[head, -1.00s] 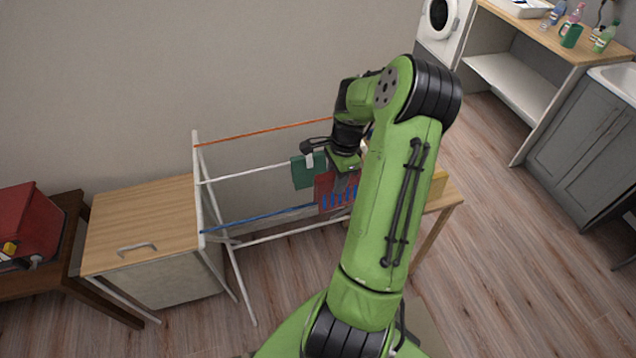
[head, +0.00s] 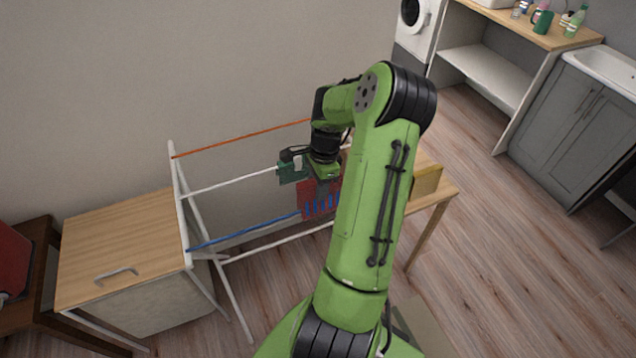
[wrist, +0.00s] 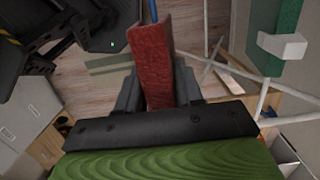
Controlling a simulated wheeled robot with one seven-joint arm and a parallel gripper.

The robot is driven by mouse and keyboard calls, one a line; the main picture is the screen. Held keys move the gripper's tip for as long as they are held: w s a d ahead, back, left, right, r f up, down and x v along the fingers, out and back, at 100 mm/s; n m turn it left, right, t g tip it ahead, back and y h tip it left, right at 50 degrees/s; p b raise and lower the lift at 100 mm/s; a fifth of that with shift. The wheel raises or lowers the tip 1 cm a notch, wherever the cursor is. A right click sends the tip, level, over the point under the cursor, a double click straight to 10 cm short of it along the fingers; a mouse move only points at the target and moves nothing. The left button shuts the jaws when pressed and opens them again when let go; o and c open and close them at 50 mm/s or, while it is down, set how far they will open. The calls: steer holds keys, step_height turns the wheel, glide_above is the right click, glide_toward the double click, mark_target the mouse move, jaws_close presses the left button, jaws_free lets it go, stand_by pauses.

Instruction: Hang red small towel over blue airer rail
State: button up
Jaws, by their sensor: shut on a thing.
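The red small towel (head: 309,190) is in my gripper (head: 326,184); in the wrist view the towel (wrist: 153,65) is a folded strip between the two fingers (wrist: 157,92). The blue airer rail (head: 245,232) runs from the airer's left frame to the towel. Blue patches show across the towel's lower part in the head view. In the wrist view a bit of blue rail (wrist: 153,10) shows at the towel's far end, so the towel appears to lie over or against the rail. My arm hides the rail's right part and the towel's right side.
A green towel (head: 290,173) hangs on the white rail (head: 230,185) close to my gripper; its white clip shows in the wrist view (wrist: 281,45). An orange rail (head: 240,138) is behind. A wooden-topped cabinet (head: 115,240) stands left; a yellow item (head: 427,182) lies right.

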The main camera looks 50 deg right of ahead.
mark_target(318, 206)
step_height(318, 206, down, 9)
steer(key=b, duration=0.6)
steer(key=shift+f, duration=0.1)
